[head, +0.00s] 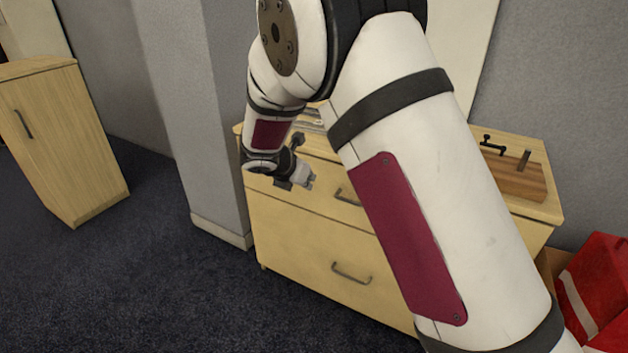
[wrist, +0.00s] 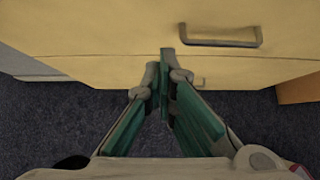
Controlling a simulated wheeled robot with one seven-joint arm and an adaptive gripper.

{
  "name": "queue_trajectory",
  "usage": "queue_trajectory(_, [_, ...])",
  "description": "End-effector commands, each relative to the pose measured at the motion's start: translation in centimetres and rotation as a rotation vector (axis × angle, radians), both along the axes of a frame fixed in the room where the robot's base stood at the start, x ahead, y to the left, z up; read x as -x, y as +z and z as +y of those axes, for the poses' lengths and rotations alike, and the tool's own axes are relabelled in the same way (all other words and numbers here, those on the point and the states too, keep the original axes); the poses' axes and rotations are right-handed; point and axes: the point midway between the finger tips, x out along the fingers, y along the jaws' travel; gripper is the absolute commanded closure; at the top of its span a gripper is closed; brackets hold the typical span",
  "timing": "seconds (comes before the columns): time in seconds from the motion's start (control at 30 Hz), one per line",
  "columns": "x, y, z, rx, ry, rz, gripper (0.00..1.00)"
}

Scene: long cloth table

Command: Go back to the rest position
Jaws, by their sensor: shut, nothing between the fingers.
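My gripper (head: 299,180) is in front of the wooden drawer cabinet (head: 300,237), near its upper drawer, in the head view. In the wrist view my gripper (wrist: 161,80) shows its two green-padded fingers with their tips close together and nothing held. The cabinet's drawer front (wrist: 90,32) fills the top of that view. A dark drawer handle (wrist: 220,42) is to the right of the fingertips. Whether the fingertips touch the drawer front cannot be told. My arm hides the middle of the cabinet in the head view.
A wooden board (head: 518,180) with dark fittings lies on the cabinet top at right. A red bag-like object (head: 597,290) is at the lower right. A grey pillar (head: 180,110) stands left of the cabinet, and another wooden cabinet (head: 70,140) is farther left. Dark carpet (head: 150,280) is clear at left.

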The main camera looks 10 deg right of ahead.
Motion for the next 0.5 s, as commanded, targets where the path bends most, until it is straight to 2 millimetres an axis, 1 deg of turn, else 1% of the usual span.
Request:
queue_trajectory(0.03, [0.3,0.5,0.3,-0.001,0.001,0.000,1.00])
queue_trajectory(0.17, [0.8,1.1,0.5,-0.004,-0.006,-0.002,1.00])
queue_trajectory(0.27, [1.6,2.4,-0.5,-0.031,-0.061,-0.020,1.00])
queue_trajectory(0.37, [3.3,4.9,-2.7,-0.095,-0.186,-0.056,1.00])
queue_trajectory(0.47, [6.1,8.0,-5.6,-0.190,-0.369,-0.107,1.00])
queue_trajectory(0.5, [7.6,9.2,-6.8,-0.229,-0.448,-0.128,1.00])
